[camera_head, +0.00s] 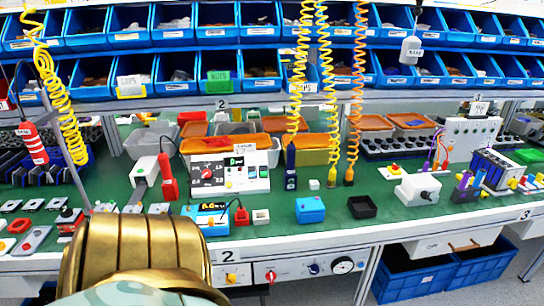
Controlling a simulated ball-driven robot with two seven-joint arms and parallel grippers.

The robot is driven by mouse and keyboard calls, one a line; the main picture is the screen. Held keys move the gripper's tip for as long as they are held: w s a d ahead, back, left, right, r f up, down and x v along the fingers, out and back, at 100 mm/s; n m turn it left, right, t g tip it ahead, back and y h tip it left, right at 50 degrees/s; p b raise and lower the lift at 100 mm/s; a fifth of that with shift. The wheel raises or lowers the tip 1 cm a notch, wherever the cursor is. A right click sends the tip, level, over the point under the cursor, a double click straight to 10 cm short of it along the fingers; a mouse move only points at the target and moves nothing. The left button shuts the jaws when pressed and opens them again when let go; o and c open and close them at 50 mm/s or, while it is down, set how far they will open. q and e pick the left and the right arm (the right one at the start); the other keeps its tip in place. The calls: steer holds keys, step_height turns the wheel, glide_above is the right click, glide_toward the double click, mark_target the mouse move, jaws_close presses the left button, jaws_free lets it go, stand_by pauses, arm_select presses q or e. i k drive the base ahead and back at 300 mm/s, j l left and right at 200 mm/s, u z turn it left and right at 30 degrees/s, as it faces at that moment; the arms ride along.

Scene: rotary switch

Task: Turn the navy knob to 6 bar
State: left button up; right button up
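The navy knob (314,268) is on a white panel (292,270) at the front edge of the workbench, low in the head view. It is small, and its pointer and scale marks are too small to read. A round gauge (343,265) with a white face and dark rim is just right of the knob; its reading is not legible. A red knob (270,276) and a yellow knob (231,279) are left of the navy knob. A gold link of my arm fills the lower left. Neither gripper is in view.
The green bench (280,220) carries a blue box (310,209), a black tray (361,207) and a white switch box (418,188). Coiled cables hang above. Blue crates (415,277) stand under the bench at right. No object blocks the navy knob in view.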

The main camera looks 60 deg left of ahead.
mark_target(314, 270)
steer(key=u, duration=1.6)
